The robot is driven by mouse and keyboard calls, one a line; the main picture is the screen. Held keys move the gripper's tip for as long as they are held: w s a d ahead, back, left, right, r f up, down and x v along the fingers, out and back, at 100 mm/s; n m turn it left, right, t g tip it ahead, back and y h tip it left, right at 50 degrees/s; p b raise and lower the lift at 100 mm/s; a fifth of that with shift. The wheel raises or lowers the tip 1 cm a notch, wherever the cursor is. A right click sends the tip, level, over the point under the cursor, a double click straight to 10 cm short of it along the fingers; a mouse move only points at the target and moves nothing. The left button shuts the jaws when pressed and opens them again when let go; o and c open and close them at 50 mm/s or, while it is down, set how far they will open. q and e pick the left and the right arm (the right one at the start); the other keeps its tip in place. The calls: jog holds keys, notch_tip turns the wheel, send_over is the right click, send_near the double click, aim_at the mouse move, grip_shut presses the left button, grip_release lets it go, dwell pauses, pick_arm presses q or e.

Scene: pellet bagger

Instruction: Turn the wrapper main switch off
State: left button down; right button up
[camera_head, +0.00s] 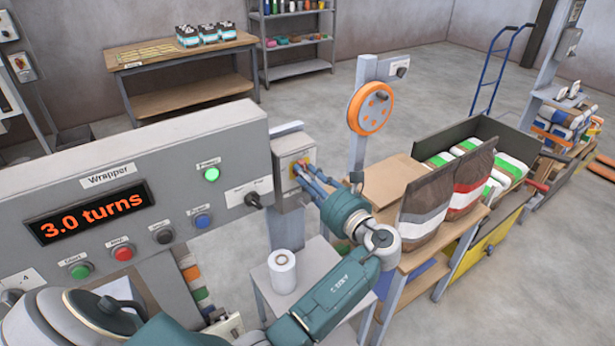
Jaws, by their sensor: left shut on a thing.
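The wrapper main switch is a grey box (288,152) on a post just right of the wrapper panel (110,150). Its front has a yellow plate with a small red knob (299,166). My left gripper (302,172) reaches up to the front of the box and is shut on the red knob. The fingers cover part of the knob, so its position is hard to read. The panel display (90,214) reads "3.0 turns", and a green lamp (211,174) on the panel is lit. My right gripper is not in view.
The panel carries several push buttons and a black selector knob (253,200) close to my left arm. A white roll (282,271) stands on a small table below the arm. Filled bags (425,205) stand on a wooden bench to the right. Open floor lies behind.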

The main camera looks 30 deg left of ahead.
pick_arm(q)
jog(key=n+b, duration=0.3)
jog(key=n, duration=0.1)
jog(key=f+n+b, duration=0.1)
jog(key=n+b, duration=0.7)
jog(key=shift+s+a+f+n, duration=0.2)
jog(key=shift+s+f+n, duration=0.15)
jog(key=shift+f+n, duration=0.05)
jog(key=shift+w+n+b, duration=0.1)
jog(key=shift+n+b, duration=1.45)
jog(key=shift+n, duration=0.05)
jog(key=shift+r, duration=0.1)
jog(key=c, duration=1.5)
grip_release()
jog(key=shift+o, duration=0.3)
